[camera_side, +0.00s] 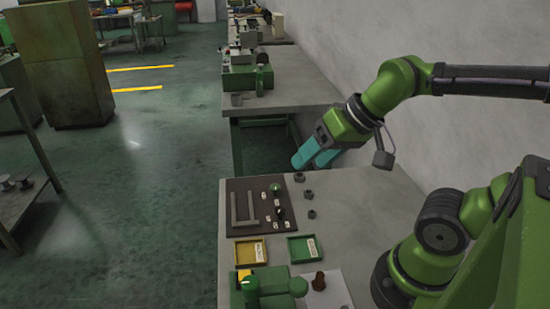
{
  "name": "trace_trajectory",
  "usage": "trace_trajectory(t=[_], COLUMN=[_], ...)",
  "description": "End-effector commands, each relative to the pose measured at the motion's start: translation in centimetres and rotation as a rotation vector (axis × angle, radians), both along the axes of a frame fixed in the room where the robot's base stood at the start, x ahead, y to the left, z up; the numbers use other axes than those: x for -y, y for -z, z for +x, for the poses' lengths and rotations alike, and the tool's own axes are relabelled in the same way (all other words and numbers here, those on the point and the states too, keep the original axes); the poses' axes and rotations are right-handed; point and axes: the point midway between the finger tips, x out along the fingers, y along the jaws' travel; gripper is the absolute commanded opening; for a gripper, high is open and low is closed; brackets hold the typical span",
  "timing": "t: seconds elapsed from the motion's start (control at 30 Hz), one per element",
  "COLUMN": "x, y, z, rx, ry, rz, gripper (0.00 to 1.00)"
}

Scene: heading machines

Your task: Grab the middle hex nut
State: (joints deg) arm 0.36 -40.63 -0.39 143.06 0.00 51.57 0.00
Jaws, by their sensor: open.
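Three dark hex nuts lie in a row on the grey table, to the right of the dark board. The far nut (299,177) is the largest in view, the middle hex nut (309,194) is in the centre, and the near nut (312,214) is closest to the camera. My gripper (303,163) has teal fingers and is open and empty. It hangs beyond and above the nuts, near the table's far edge, tilted down to the left. It looks apart from the middle nut.
A dark board (236,228) with a grey bracket (245,220), small labelled pieces and a green-topped knob (275,188) lies to the left. A yellow tray (236,252) and a green tray (291,249) sit nearer, before a green machine (262,290).

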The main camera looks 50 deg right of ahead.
Motion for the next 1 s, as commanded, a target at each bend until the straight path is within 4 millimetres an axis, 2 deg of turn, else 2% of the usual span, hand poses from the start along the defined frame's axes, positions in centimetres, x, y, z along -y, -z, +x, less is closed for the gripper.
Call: trace_trajectory(t=[0.07, 0.17, 0.3, 0.4, 0.63, 0.8, 1.0], x=[0.9, 2.9, 6.9, 9.6, 14.8, 16.5, 16.4], y=[0.8, 1.9, 3.8, 5.1, 7.2, 6.8, 6.6], z=[1.1, 3.1, 5.8, 7.1, 8.7, 9.1, 8.9], rx=[-0.058, -0.175, -0.372, -0.472, -0.550, -0.494, -0.458], ry=[0.030, 0.181, 0.631, 0.977, 1.764, 2.184, 2.393], rz=[0.010, 0.075, 0.238, 0.329, 0.481, 0.587, 0.657], gripper=[0.58, 0.58, 0.58, 0.58, 0.58, 0.58, 0.58])
